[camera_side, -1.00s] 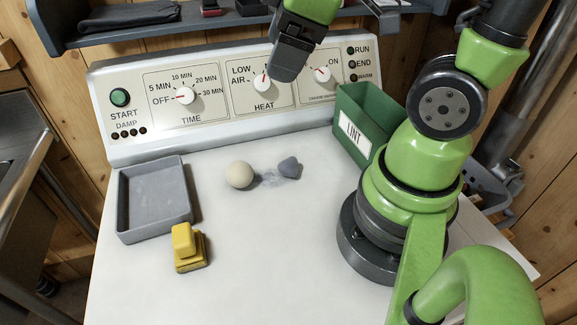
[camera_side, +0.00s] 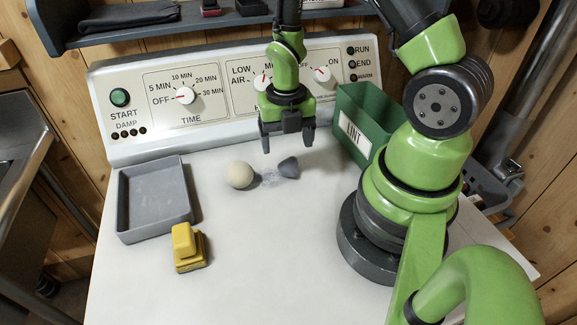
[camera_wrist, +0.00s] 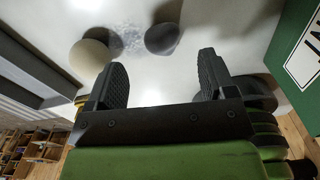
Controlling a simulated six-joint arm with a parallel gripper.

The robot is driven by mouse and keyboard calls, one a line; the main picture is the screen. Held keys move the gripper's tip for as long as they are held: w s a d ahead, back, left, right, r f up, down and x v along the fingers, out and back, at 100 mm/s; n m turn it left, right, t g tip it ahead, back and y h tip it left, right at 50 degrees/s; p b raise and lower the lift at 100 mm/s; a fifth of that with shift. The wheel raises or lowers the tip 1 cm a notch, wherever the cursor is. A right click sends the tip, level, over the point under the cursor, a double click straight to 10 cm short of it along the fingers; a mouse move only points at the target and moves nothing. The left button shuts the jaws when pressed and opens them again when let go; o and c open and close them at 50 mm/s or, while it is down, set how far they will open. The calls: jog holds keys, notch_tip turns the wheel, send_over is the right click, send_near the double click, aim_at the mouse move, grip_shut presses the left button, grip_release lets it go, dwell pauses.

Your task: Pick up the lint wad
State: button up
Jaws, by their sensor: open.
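The lint wad (camera_side: 288,167) is a small grey-blue lump on the white dryer top, right of a cream ball. It also shows in the wrist view (camera_wrist: 162,38), beyond the fingertips. My gripper (camera_side: 287,142) points down, open and empty, above and slightly behind the wad in the side view. In the wrist view the two dark fingers (camera_wrist: 160,66) are spread apart with nothing between them. The wad is not touched by the fingers.
The cream ball (camera_side: 239,174) sits close left, with a faint fuzzy patch (camera_side: 273,178) between it and the wad. A green LINT bin (camera_side: 374,112) stands right. A grey tray (camera_side: 154,236) and yellow block (camera_side: 187,248) are left. The front top is clear.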

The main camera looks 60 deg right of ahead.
aim_at(288, 161)
jog(key=shift+s+a+f, duration=0.1)
jog(key=shift+f, duration=1.5)
jog(key=shift+s+a+f, duration=0.1)
jog(key=shift+f, duration=1.45)
jog(key=c, duration=1)
